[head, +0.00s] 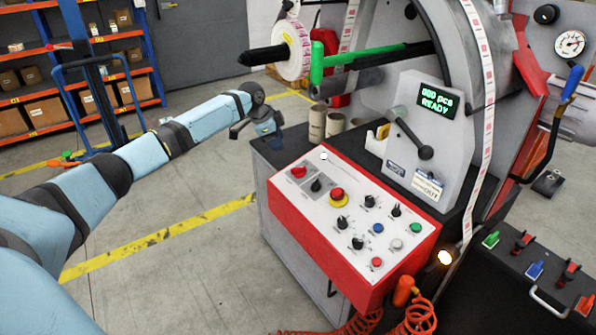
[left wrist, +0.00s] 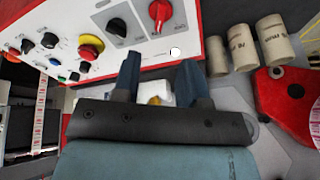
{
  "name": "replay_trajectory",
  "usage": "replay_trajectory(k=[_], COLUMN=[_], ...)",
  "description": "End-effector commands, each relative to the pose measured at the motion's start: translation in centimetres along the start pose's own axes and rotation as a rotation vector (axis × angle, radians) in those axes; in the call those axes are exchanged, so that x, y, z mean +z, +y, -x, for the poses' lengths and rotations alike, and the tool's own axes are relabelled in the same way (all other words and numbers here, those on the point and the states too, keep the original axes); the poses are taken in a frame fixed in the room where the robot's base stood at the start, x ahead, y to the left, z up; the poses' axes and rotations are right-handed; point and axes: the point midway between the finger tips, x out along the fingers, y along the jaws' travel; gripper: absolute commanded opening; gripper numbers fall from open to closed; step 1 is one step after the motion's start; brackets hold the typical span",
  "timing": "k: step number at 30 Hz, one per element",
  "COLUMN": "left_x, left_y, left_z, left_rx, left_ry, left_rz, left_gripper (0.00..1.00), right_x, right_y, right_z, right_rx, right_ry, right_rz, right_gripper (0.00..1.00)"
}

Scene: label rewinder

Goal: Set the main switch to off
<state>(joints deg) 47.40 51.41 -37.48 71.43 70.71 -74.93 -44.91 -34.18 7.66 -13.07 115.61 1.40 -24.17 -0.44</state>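The red-and-white control panel (head: 345,215) slopes on the front of the dark cabinet. A red rotary switch (head: 298,172), which looks like the main switch, sits at its upper left corner. It also shows at the top of the left wrist view (left wrist: 160,12), its red grip roughly upright in that picture. Its position markings are too small to read. My left gripper (head: 258,127) is above the cabinet's back left corner, behind the panel and apart from the switch. In the left wrist view its two fingers (left wrist: 160,78) are spread with nothing held between them. My right gripper is not in view.
Close to the switch are a black knob (head: 317,185) and a red mushroom button on yellow (head: 337,195). Cardboard cores (head: 317,123) stand behind the panel. The floor left of the cabinet is clear.

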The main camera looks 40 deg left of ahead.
Motion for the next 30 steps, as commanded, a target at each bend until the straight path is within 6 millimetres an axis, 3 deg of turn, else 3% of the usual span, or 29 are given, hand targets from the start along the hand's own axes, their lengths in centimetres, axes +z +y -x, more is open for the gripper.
replay_trajectory(k=[3, 7, 21, 30], left_x=[0.1, 0.1, 0.0, 0.0], left_y=[-0.3, -0.3, -0.2, -0.2], left_z=[0.0, -1.6, -11.0, -13.3], left_rx=[0.005, 0.007, 0.003, 0.003], left_ry=[0.000, -0.001, 0.000, 0.001], left_rz=[0.001, 0.002, 0.001, 0.000], left_gripper=[0.39, 0.39, 0.39, 0.39], right_x=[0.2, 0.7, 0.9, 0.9], right_y=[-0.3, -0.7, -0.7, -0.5], right_z=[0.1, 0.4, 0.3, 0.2], right_rx=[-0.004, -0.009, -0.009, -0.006], right_ry=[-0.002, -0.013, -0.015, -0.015], right_rz=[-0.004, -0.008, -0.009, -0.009], right_gripper=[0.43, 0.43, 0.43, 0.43])
